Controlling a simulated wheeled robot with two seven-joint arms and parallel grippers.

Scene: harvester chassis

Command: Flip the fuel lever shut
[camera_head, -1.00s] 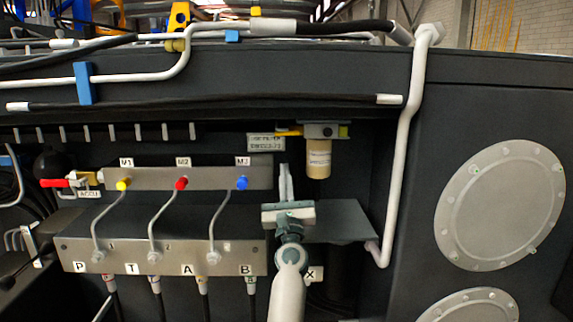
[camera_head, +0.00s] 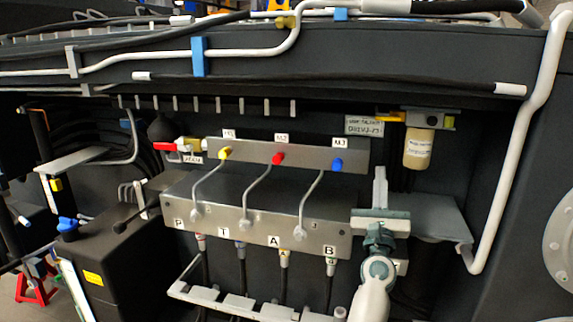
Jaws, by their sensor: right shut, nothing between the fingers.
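A yellow lever (camera_head: 391,117) lies about level, sticking out left from the metal head of the fuel filter (camera_head: 418,150), which has a cream-coloured bowl below it. It sits beside a white label plate with small print. My right gripper (camera_head: 380,173) is shut and empty, pointing up below the lever and left of the filter bowl. It appears apart from both in the picture; its depth is hard to judge. My left gripper is not in view.
A manifold block (camera_head: 260,222) with pipes and hoses lies left of my right arm. A red-handled valve (camera_head: 172,147) is further left. A grey shelf plate (camera_head: 440,222) is just right of my gripper. A thick white pipe (camera_head: 515,150) runs down at the right.

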